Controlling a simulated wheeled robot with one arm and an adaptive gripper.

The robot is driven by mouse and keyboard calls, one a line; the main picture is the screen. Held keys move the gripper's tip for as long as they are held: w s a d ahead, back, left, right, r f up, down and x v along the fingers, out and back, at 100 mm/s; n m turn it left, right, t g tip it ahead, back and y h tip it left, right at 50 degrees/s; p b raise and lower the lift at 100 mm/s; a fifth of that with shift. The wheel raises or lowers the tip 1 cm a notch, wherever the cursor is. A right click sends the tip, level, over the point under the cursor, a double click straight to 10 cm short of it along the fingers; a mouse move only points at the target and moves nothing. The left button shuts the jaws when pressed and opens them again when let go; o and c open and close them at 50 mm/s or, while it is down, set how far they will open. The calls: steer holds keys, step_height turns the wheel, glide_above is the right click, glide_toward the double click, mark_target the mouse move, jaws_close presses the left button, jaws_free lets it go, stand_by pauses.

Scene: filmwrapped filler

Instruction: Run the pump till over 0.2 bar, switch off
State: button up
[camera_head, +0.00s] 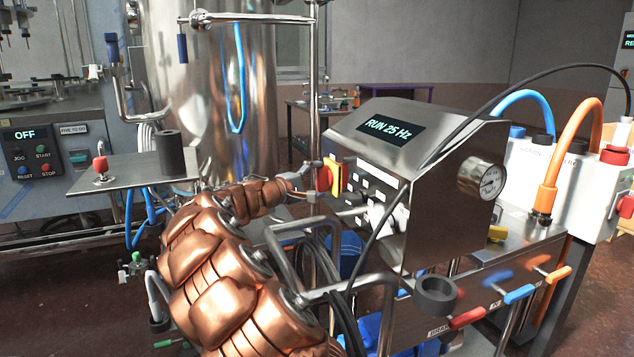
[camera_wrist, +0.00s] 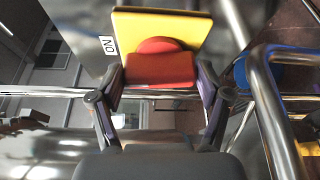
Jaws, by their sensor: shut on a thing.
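The pump's steel control box (camera_head: 440,190) stands right of centre in the head view, its display (camera_head: 390,128) reading "RUN 25 Hz". A round pressure gauge (camera_head: 482,180) is on its right side; its needle is too small to read. A red rotary switch (camera_head: 322,178) on a yellow plate (camera_head: 335,174) sits on the box's left face. In the wrist view, the red switch handle (camera_wrist: 160,70) lies between the fingers of my gripper (camera_wrist: 160,88), in front of the yellow plate, with an "ON" label (camera_wrist: 108,45) beside it. My gripper is shut on the handle.
Steel tube rails (camera_head: 300,250) run close below my arm. A black cable (camera_head: 380,225) hangs across the box front. Blue and orange hoses (camera_head: 570,120) rise at right. Coloured valve handles (camera_head: 518,294) line the bench front. A steel tank (camera_head: 225,100) stands behind.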

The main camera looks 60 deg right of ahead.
steer(key=o, duration=1.1)
steer(key=shift+w+a, duration=0.1)
steer(key=shift+a, duration=0.05)
steer(key=v, duration=1.1)
steer(key=shift+a, duration=0.35)
